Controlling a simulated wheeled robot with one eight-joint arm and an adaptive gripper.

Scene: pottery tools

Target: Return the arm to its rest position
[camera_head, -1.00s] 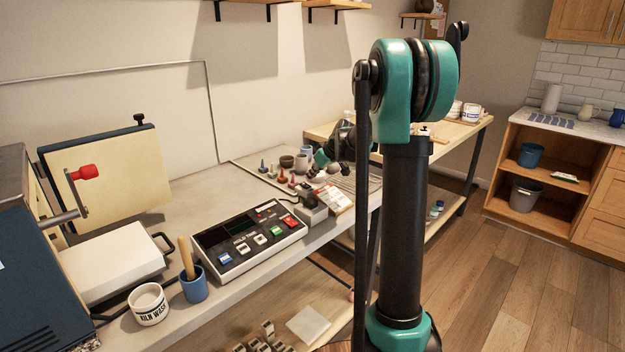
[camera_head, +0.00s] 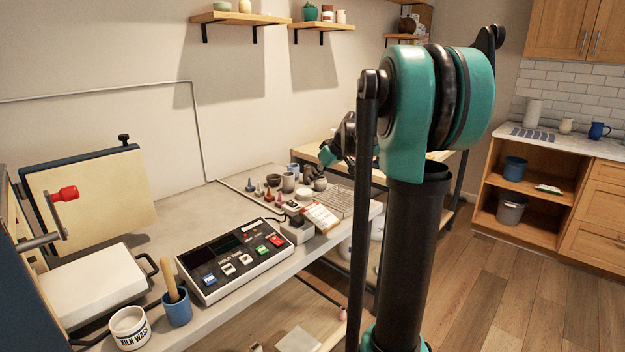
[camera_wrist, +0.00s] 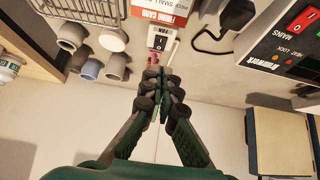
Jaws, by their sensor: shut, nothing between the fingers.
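My gripper (camera_wrist: 164,95) is shut and empty in the wrist view, its two dark fingertips meeting above the bench. In the head view it shows small and dark (camera_head: 343,142), partly hidden behind my arm's upright links. It is raised above the far end of the workbench (camera_head: 205,215), apart from the cups and tools there.
A control box (camera_head: 235,260) with coloured buttons, a firing card (camera_head: 321,218), a blue pot (camera_head: 177,308) and a kiln wash tub (camera_head: 130,328) stand on the bench. Several small cups (camera_wrist: 88,69) lie near a wire rack (camera_wrist: 85,8). Open floor (camera_head: 500,290) is at right.

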